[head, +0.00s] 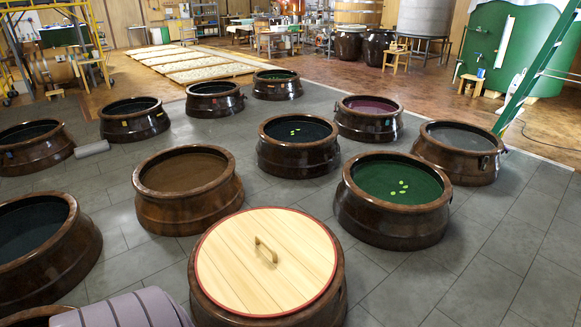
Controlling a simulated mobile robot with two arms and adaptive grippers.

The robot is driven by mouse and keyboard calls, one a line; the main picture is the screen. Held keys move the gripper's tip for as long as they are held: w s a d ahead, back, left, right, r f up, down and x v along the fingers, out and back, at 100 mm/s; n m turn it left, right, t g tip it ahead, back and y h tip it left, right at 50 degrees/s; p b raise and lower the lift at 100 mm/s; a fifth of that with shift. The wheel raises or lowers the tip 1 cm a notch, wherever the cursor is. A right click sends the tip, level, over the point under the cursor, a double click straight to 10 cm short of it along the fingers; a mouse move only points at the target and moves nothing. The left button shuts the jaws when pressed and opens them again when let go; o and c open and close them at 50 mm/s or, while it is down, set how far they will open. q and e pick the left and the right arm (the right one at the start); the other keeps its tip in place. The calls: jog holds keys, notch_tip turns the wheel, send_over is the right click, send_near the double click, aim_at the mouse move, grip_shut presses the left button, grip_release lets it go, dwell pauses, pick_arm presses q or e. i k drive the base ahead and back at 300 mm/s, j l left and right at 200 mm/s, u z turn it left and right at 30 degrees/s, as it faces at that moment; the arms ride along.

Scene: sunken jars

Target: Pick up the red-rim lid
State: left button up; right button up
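The red-rim lid (238,272) is a round, pale wooden disc with a thin red edge and a small arched wooden handle (266,250) near its middle. It lies flat on top of a brown jar (325,308) at the front centre, covering its mouth. Neither of my grippers shows in the head view.
Several open brown jars stand around the lid on grey tiles, including one with brown contents (187,171) and one with green liquid (399,182). Striped cloth (130,310) lies at the bottom left. A green ladder (537,72) stands at the right. Tiles at the right front are clear.

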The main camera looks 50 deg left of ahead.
aim_at(260, 263)
jog(key=i+u, duration=0.4)
jog(key=i+l+u, duration=0.2)
jog(key=u, duration=0.15)
jog(key=i+l+u, duration=0.8)
jog(key=k+j, duration=0.05)
jog(key=j, duration=0.05)
